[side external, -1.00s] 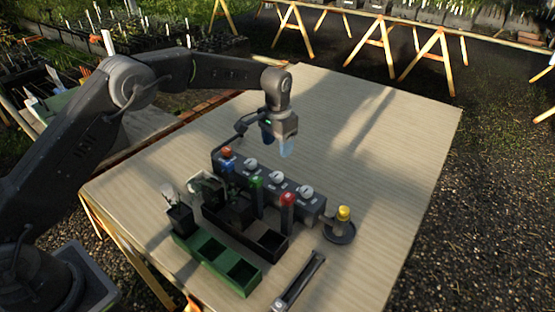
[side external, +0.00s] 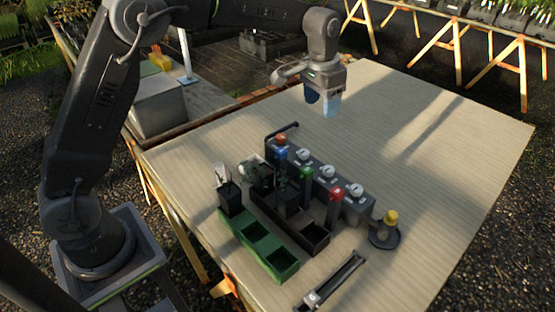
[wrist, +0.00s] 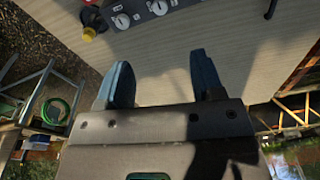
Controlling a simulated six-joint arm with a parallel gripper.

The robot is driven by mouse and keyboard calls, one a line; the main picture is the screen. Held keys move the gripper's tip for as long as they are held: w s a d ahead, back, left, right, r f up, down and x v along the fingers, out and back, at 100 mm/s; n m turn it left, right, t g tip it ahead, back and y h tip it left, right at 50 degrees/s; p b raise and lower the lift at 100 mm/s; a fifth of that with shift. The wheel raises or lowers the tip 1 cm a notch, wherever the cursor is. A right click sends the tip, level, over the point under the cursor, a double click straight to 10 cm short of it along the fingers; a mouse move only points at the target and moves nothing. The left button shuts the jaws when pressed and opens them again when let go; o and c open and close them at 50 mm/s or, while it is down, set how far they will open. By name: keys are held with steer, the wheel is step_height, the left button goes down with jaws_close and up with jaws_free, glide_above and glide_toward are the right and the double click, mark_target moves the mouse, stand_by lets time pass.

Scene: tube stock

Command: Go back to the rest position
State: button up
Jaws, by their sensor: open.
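My gripper (side external: 322,103) hangs above the far part of the wooden table (side external: 420,120), with its blue fingers pointing down. It is clear of the things on the table in the side view. In the wrist view my gripper (wrist: 157,82) shows two blue fingers set wide apart with nothing between them. Bare table top shows beyond the fingers.
A grey box with white knobs (side external: 327,172) stands near the table's middle, beside tubes with red (side external: 337,194), green (side external: 306,173) and blue (side external: 281,153) tops. A yellow-topped piece (side external: 390,218), a green tray (side external: 243,230) and a black tray (side external: 318,234) stand nearby. The table's right side is clear.

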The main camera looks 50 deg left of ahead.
steer(key=s+a+r+n+t, duration=0.1)
steer(key=s+r, duration=0.4)
steer(key=s, duration=0.3)
steer(key=s+a+r+t, duration=0.1)
steer(key=s+r, duration=0.3)
steer(key=s, duration=0.4)
steer(key=s+f+t, duration=0.1)
steer(key=s+f, duration=0.1)
steer(key=s, duration=0.6)
steer(key=s+a+f+n+t, duration=0.1)
steer(key=s+f, duration=0.1)
steer(key=s, duration=0.6)
